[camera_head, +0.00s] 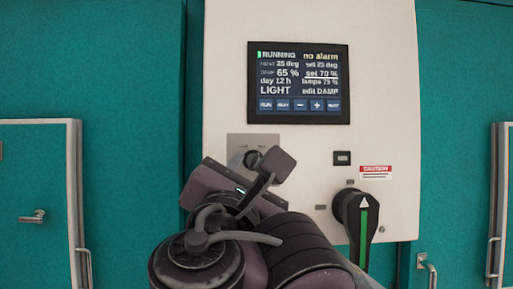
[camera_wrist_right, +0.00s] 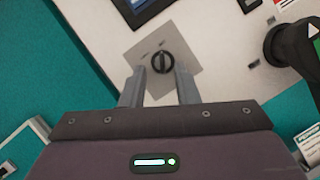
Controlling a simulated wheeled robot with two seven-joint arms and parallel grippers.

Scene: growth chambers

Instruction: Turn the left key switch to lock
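The key switch (camera_wrist_right: 162,63) is a round dark knob on a square grey plate (camera_wrist_right: 185,85) in the right wrist view. In the head view the plate (camera_head: 236,143) shows below the display, and the knob (camera_head: 252,158) is partly hidden behind my right gripper. My right gripper (camera_wrist_right: 160,82) is open, its two grey fingers pointing at the knob, one to each side of its lower part. I cannot tell whether the fingers touch it. Small labels on the plate are too blurred to read. My left gripper is not in view.
A display (camera_head: 298,83) reading RUNNING and no alarm is above the switch on the white panel (camera_head: 385,60). A large black handle with a green stripe (camera_head: 357,215) sticks out at the lower right.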

